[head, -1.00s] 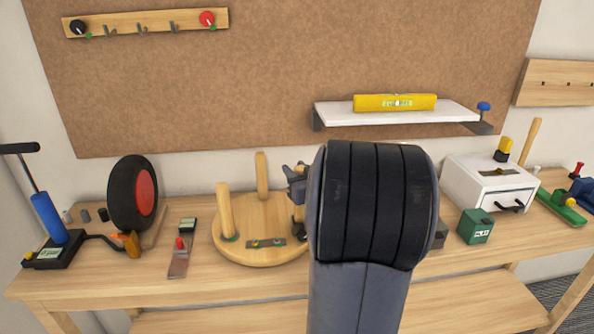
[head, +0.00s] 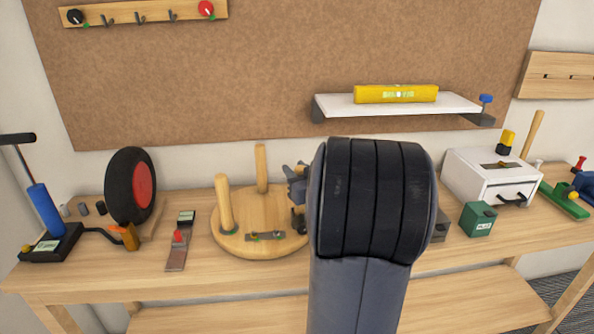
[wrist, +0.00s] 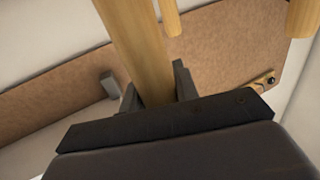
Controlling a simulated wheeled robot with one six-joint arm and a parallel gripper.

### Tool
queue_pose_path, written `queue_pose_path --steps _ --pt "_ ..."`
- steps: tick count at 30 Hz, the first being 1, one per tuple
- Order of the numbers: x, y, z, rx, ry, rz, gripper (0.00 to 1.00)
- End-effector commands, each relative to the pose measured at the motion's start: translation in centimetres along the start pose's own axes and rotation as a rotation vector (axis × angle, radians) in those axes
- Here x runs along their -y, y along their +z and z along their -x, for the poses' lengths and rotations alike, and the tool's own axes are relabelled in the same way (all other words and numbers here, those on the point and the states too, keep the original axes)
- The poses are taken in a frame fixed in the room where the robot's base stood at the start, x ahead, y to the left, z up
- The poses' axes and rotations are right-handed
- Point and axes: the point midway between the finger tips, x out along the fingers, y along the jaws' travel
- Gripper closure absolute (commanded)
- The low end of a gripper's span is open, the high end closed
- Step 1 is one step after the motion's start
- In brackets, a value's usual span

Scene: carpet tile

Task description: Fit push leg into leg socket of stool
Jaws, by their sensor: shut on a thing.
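The round wooden stool seat (head: 285,239) lies upside down on the bench, with two legs standing up from it, one at the left (head: 224,205) and one at the back (head: 262,170). My gripper (wrist: 157,88) is shut on a wooden leg (wrist: 135,40), the push leg, which runs up between its fingers in the wrist view. In the head view a small part of the gripper (head: 297,183) shows at the right of the seat. My arm hides the rest, the held leg and the seat's right side. I cannot see the leg socket or whether the leg touches it.
Left of the stool are a scraper-like tool (head: 180,242), a wheel with a red hub (head: 132,187) and a blue pump (head: 47,212). Right are a green box (head: 478,219) and a white drawer unit (head: 480,180). A shelf (head: 450,104) is above.

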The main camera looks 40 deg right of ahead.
Motion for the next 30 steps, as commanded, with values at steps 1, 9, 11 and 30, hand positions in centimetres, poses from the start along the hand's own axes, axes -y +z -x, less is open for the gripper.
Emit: queue_pose_path --steps 1,9,11,30 --pt "0.00 0.23 0.00 0.000 0.000 0.000 1.00" --pt "0.00 0.90 0.00 0.000 0.000 0.000 1.00" --pt "0.00 0.93 0.00 0.000 0.000 0.001 0.70" --pt "-0.10 0.85 0.72 0.000 0.003 0.000 0.45"
